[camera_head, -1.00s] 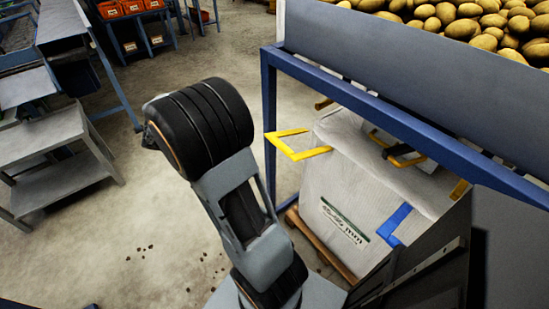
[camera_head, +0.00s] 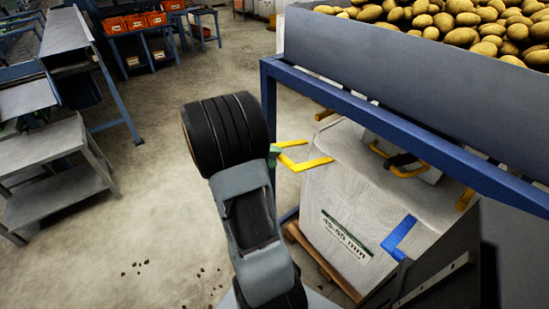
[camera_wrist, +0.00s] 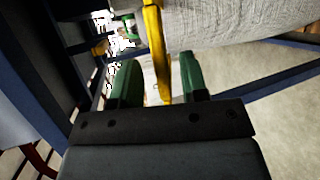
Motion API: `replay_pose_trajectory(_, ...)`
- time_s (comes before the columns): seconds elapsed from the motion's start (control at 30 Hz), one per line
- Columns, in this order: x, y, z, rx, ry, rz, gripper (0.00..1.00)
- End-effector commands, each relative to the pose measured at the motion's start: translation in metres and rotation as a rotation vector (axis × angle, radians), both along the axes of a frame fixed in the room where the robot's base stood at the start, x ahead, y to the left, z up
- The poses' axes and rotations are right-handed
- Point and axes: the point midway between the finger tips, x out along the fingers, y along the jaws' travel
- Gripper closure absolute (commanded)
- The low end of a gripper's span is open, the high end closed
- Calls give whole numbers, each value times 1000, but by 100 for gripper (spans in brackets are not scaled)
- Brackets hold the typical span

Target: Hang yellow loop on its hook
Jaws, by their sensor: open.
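A yellow loop (camera_head: 305,164) sticks out from the upper left corner of a white bulk bag under a blue frame. In the wrist view a yellow strap (camera_wrist: 154,42) runs between the two green fingers of my gripper (camera_wrist: 158,60). The fingers are apart, with a gap showing on each side of the strap. In the head view my arm hides most of the gripper; a green bit of it shows beside the loop's left end. Another yellow loop (camera_head: 397,172) at the back of the bag passes by a black part, possibly a hook. Which hook belongs to the near loop is unclear.
The white bag (camera_head: 325,205) stands on a wooden pallet (camera_head: 318,262). A blue frame beam (camera_head: 370,112) and a grey bin of potatoes (camera_head: 420,80) are above it.

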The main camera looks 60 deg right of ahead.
Motion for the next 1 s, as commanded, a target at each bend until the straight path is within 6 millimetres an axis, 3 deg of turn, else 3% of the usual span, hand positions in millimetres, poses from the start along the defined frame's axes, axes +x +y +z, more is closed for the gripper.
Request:
replay_pose_trajectory(0.47,-6,-6,-3,1,-1,0,60)
replay_pose_trajectory(0.87,-6,-6,-3,1,-1,0,98)
replay_pose_trajectory(1.0,-6,-6,-3,1,-1,0,100)
